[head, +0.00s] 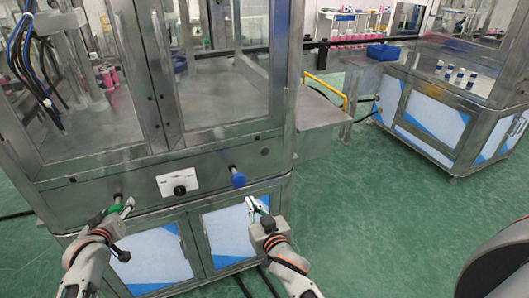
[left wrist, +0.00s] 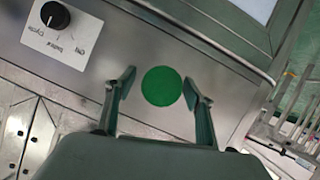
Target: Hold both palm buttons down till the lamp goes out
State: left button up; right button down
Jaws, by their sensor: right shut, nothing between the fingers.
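The green palm button (left wrist: 162,86) is a round disc on the steel front panel. In the left wrist view my left gripper (left wrist: 160,88) is open, one finger on each side of it. I cannot tell whether they touch it. In the head view the left gripper (head: 126,207) hides most of that button. The blue palm button (head: 238,176) sticks out from the panel further right. My right gripper (head: 258,205) is shut and empty, below and right of the blue button, apart from it. I cannot make out a lit lamp.
A black selector knob (head: 180,190) on a white plate sits between the buttons; it also shows in the left wrist view (left wrist: 55,15). Glass doors stand above the panel, cabinet doors (head: 155,258) below. A second machine (head: 440,110) stands right, with open green floor between.

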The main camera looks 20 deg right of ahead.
pick_arm(q)
jog(key=shift+s, duration=0.15)
jog(key=v, duration=1.1)
jog(key=shift+s+r, duration=0.15)
jog(key=shift+s, duration=0.15)
jog(key=shift+a, duration=0.1)
jog(key=s+f+m+g, duration=0.1)
jog(key=s+f+m, duration=0.1)
jog(key=s+f, duration=0.4)
jog(key=s+f+m+g+h, duration=0.1)
jog(key=s+f+m, duration=0.1)
jog(key=s+f, duration=0.5)
jog(key=s+d+f+m, duration=0.1)
jog(key=s+f, duration=0.6)
jog(key=s, duration=0.9)
jog(key=shift+f+m+g, duration=0.2)
jog(key=shift+m+g, duration=0.2)
jog(key=shift+m, duration=0.3)
pick_arm(e)
jog(key=s+f+n+g+y, duration=0.1)
jog(key=s+f+n+g, duration=0.1)
jog(key=s+f, duration=0.6)
jog(key=s+f+n+g+y, duration=0.1)
jog(key=s+f, duration=0.8)
jog(key=s, duration=0.9)
jog(key=shift+n+g+y, duration=0.4)
jog(key=shift+n+g, duration=0.3)
jog(key=shift+g, duration=0.5)
